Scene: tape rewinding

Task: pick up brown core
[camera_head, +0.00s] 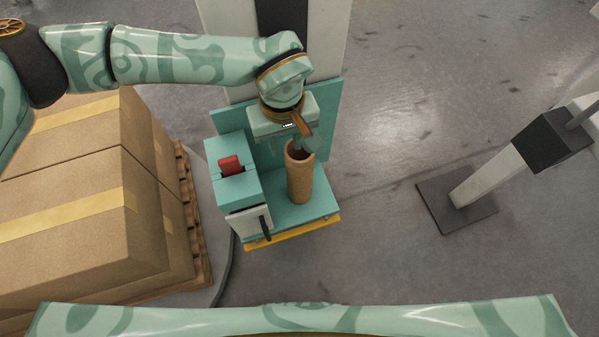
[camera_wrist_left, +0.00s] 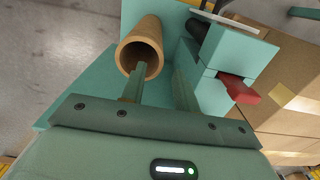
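The brown core (camera_head: 299,178) is a hollow tube standing upright on the teal platform (camera_head: 322,205) of the machine. In the left wrist view the core (camera_wrist_left: 150,34) shows its open end facing the camera. My left gripper (camera_head: 304,143) is at the core's top end in the head view. In the left wrist view the gripper (camera_wrist_left: 160,75) has its two fingers apart with nothing held. One fingertip overlaps the core's open mouth; I cannot tell whether it is inside or touching. The other finger is beside the core. My right gripper is not in view.
A teal box (camera_head: 232,187) with a red switch (camera_head: 230,165) stands beside the core on the left. A teal back panel (camera_head: 328,110) rises behind it. Stacked cartons (camera_head: 75,200) on a pallet are at the left. Open floor lies to the right, with a post base (camera_head: 432,205).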

